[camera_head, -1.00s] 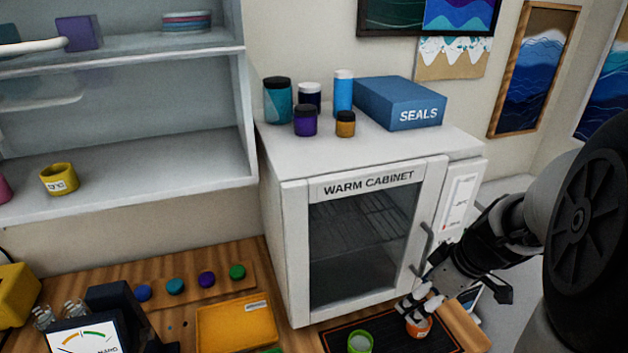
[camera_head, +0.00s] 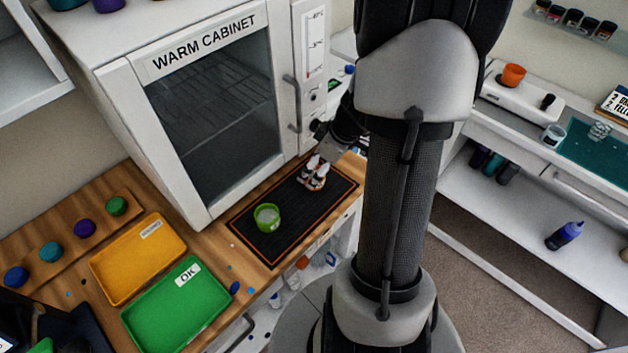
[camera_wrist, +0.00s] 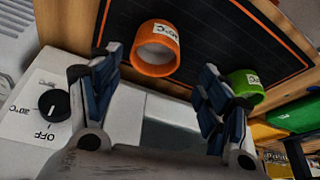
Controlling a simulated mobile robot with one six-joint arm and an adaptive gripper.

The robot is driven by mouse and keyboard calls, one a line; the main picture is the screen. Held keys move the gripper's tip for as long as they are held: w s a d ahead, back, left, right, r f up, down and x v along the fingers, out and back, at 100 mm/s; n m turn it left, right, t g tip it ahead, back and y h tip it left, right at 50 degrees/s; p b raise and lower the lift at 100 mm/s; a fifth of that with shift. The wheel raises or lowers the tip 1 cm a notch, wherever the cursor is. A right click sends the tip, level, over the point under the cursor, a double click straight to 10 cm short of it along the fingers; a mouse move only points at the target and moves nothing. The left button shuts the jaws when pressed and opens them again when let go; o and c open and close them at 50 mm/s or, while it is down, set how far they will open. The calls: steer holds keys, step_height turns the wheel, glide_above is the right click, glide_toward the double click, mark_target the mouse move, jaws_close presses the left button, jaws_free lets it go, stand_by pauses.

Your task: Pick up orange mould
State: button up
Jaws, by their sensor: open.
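The orange mould (camera_head: 316,185) is a short, round cup with a white label and a pale inside. It sits on the black mat (camera_head: 285,228) with an orange border, in front of the warm cabinet. In the wrist view the orange mould (camera_wrist: 142,66) shows ahead of and between my fingertips, with a gap on both sides. My gripper (camera_head: 317,170) is over the mould in the head view, partly covering it. In the wrist view my gripper (camera_wrist: 160,66) is open and empty. Whether a finger touches the mould cannot be told.
A green mould (camera_head: 267,217) stands on the same mat, close to my right finger in the wrist view. The warm cabinet (camera_head: 215,100) rises behind. Yellow (camera_head: 137,258) and green (camera_head: 172,306) trays lie left. Another orange cup (camera_head: 513,75) stands on a white device at right.

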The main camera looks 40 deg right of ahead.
mark_target(312, 173)
steer(key=x, duration=0.1)
steer(key=b+x, duration=0.1)
steer(key=x, duration=0.3)
steer(key=shift+w+d+f+b, duration=0.15)
steer(key=shift+w+d+b, duration=0.05)
steer(key=shift+d+b, duration=0.15)
steer(key=shift+c, duration=0.5)
steer(key=c, duration=1.1)
